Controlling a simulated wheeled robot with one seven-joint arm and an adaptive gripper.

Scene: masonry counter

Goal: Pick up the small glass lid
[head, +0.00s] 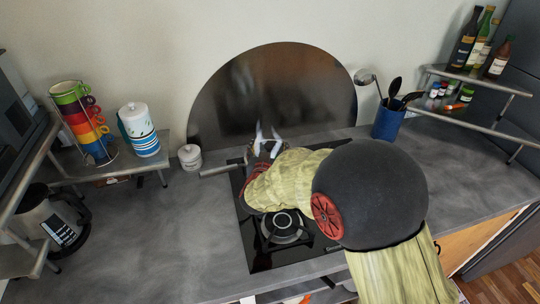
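I cannot make out the small glass lid; my arm covers much of the hob (262,258), where it may be hidden. My gripper (267,133) is over the back of the hob, in front of the dark rounded backsplash. Its two pale fingers stand apart, and I see nothing between them. A grey metal handle (219,170) sticks out to the left near the gripper, and whatever it belongs to is mostly hidden.
A white lidded jar (190,158) stands left of the hob. Stacked coloured cups (90,128) and a striped canister (138,135) are on the left shelf, a kettle (52,220) below. A blue utensil holder (388,122) stands right. The left front counter (170,245) is clear.

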